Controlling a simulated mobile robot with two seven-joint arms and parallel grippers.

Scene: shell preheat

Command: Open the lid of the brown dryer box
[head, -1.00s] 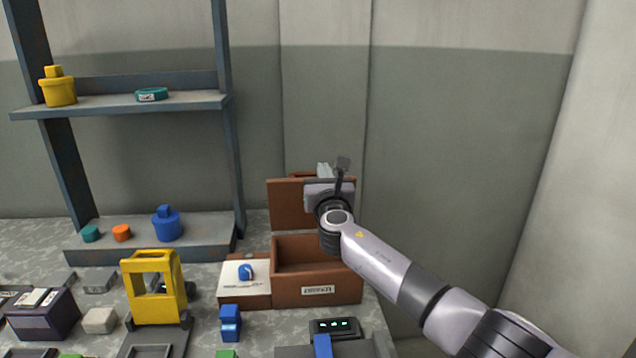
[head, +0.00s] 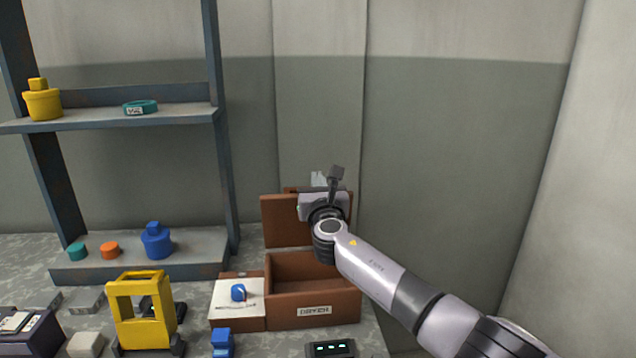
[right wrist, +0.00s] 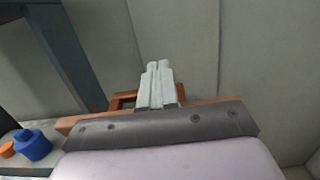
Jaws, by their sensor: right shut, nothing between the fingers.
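The brown dryer box (head: 285,314) stands at the back of the bench with a "DRYER" label on its front. Its lid (head: 282,222) stands raised and upright at the back, and the box's inside shows. My right gripper (head: 319,180) is at the top edge of the lid, in front of it and partly hiding it. In the right wrist view its fingers (right wrist: 158,84) are shut together and empty, over the lid's edge beside a brown handle (right wrist: 122,98). Whether they touch the lid cannot be told. My left gripper is not in view.
A white panel with a blue knob (head: 238,292) adjoins the box on the left. A yellow frame (head: 140,312), a blue block (head: 222,342) and a display unit (head: 331,348) stand in front. A shelf rack (head: 160,116) holds several coloured pieces. Walls stand behind and right.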

